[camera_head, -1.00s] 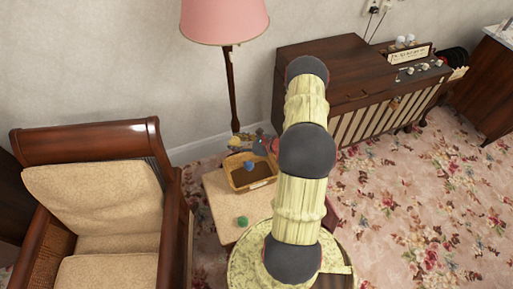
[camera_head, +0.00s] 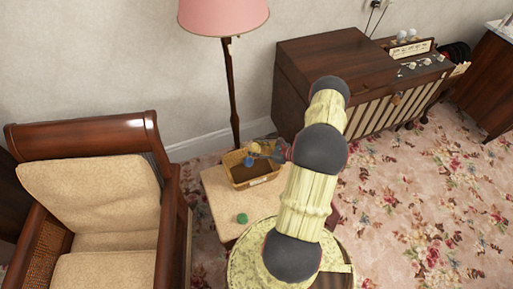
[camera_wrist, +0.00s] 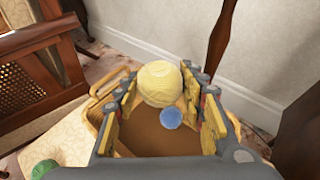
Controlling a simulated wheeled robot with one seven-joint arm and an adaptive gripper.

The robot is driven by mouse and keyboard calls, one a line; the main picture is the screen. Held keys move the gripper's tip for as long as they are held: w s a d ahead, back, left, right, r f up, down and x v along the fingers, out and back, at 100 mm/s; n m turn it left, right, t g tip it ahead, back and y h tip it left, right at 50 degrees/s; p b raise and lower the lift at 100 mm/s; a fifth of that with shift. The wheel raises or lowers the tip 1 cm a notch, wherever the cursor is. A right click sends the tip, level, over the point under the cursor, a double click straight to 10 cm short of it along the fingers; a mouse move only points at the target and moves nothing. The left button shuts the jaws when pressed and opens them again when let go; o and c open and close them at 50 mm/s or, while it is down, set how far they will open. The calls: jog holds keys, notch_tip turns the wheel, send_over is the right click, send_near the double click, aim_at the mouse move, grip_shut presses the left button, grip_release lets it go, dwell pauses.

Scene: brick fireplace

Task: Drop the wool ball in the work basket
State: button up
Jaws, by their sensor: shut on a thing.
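My gripper (camera_head: 259,149) is shut on a yellow wool ball (camera_wrist: 159,82), gripped between the fingertips in the wrist view. In the head view the yellow ball (camera_head: 254,147) shows small at the fingertips, above the far part of the work basket (camera_head: 257,181). The basket is a tan open box with a brown inside; its rim (camera_wrist: 95,112) shows below the fingers in the wrist view. A blue ball (camera_head: 248,162) appears within the basket's outline; the wrist view shows it (camera_wrist: 171,118) just below the yellow one. The fingers hide part of the basket.
A green ball (camera_head: 242,218) sits on the small table (camera_head: 222,208) in front of the basket. A wooden armchair (camera_head: 95,185) stands left, a floor lamp (camera_head: 231,90) behind, and a wooden cabinet (camera_head: 330,65) to the right. Patterned carpet (camera_head: 420,200) is open at right.

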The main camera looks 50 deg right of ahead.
jog(key=shift+f, duration=0.7)
jog(key=o, duration=1.2)
jog(key=v, duration=1.2)
jog(key=shift+r, duration=0.1)
